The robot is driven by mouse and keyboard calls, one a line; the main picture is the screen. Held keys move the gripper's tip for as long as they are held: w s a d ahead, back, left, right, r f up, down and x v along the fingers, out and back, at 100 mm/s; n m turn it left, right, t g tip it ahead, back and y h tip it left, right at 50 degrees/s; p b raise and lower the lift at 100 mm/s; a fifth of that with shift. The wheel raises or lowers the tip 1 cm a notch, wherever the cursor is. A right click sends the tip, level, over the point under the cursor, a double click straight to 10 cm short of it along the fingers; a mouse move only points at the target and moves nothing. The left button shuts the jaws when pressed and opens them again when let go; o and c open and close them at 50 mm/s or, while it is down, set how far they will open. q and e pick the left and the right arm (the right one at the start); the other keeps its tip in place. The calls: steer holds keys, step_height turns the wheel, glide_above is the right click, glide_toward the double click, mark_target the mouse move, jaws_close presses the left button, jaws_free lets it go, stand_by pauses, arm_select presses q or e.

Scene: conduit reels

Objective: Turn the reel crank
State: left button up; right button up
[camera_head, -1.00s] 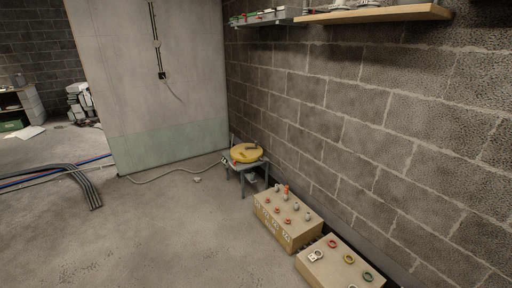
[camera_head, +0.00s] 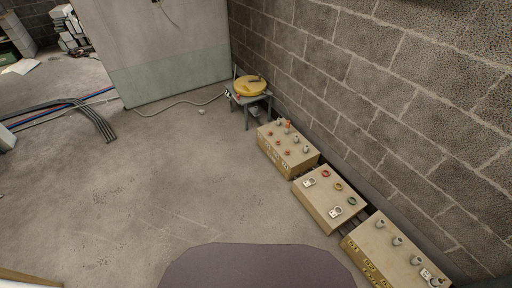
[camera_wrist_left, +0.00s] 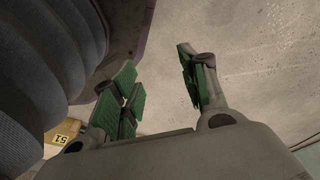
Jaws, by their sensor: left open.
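A yellow reel (camera_head: 250,86) lies on a small grey stand (camera_head: 247,102) in the corner by the block wall, in the head view. A thin upright part stands at its left side; I cannot tell whether it is the crank. A pale cable runs from the stand across the floor to the left. My left gripper (camera_wrist_left: 165,90) shows in the left wrist view, with its green-padded fingers spread apart and nothing between them. It is far from the reel and does not show in the head view. My right gripper is not in view.
Beige boxes with knobs and rings (camera_head: 288,147), (camera_head: 329,196), (camera_head: 395,255) stand along the right wall. Dark conduits (camera_head: 92,115) lie on the floor at left. A pale panel (camera_head: 165,60) stands behind. The middle floor is clear.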

arm_select(q)
steer(key=s+a+r+p, duration=0.1)
steer(key=s+a+p, duration=0.1)
steer(key=s+p, duration=0.4)
steer(key=s+a+r+p, duration=0.2)
steer(key=s+p, duration=0.4)
steer(key=s, duration=0.2)
steer(key=shift+a+g, duration=0.3)
steer(key=shift+a, duration=0.05)
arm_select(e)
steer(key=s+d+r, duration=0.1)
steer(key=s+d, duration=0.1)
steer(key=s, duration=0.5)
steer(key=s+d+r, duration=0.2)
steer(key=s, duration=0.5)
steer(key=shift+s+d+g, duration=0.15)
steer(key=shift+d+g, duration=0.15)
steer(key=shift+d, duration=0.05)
arm_select(q)
steer(key=shift+s+r, duration=0.1)
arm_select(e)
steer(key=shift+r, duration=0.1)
arm_select(q)
steer(key=shift+c, duration=0.9)
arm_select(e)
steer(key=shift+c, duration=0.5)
